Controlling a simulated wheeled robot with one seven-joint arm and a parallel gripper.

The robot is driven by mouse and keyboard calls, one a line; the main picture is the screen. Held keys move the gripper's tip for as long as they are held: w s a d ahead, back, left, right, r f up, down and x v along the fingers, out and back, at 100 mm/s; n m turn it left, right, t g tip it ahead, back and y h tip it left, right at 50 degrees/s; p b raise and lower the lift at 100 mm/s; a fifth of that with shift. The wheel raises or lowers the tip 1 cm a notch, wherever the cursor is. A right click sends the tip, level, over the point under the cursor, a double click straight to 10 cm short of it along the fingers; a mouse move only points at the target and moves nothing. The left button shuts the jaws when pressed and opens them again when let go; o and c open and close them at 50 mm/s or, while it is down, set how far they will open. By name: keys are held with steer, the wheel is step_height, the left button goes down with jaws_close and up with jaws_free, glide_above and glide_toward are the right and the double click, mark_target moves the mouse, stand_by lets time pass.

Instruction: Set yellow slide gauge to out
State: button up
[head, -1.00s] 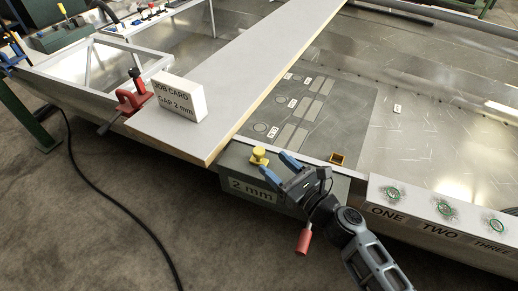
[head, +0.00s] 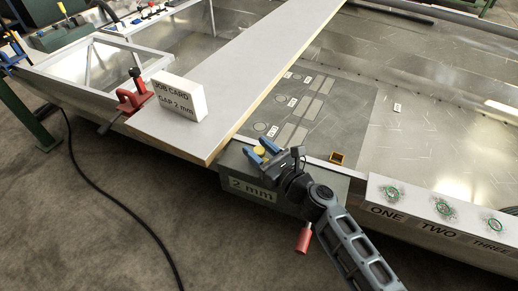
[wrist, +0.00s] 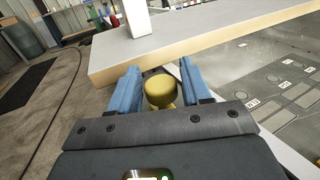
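The yellow knob (head: 259,149) of the slide gauge stands on top of a grey box (head: 237,171) labelled "2 mm", beside the plank's near end. In the wrist view the round yellow knob (wrist: 160,90) sits between the two blue fingers. My gripper (head: 262,149) is open at the knob, with one finger on each side. In the wrist view a gap shows between the knob and each finger of my gripper (wrist: 159,88). The lower part of the knob and the gauge's slide are mostly hidden by my gripper.
A pale plank (head: 240,90) lies just behind the knob, bearing a job card block (head: 180,97) reading "GAP 2 mm" and a red clamp (head: 131,98). A small yellow-brown square fitting (head: 337,158) and a ledge marked ONE, TWO, THREE (head: 430,216) are to the right.

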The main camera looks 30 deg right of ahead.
jaws_close()
steer(key=w+a, duration=0.1)
steer(key=w, duration=0.1)
steer(key=w+a+b, duration=0.1)
steer(key=w+a, duration=0.1)
steer(key=w, duration=0.1)
steer(key=shift+a, duration=0.2)
steer(key=shift+w+a, duration=0.1)
steer(key=shift+a, duration=0.05)
steer(key=shift+o, duration=1.2)
jaws_free()
glide_above(255, 173)
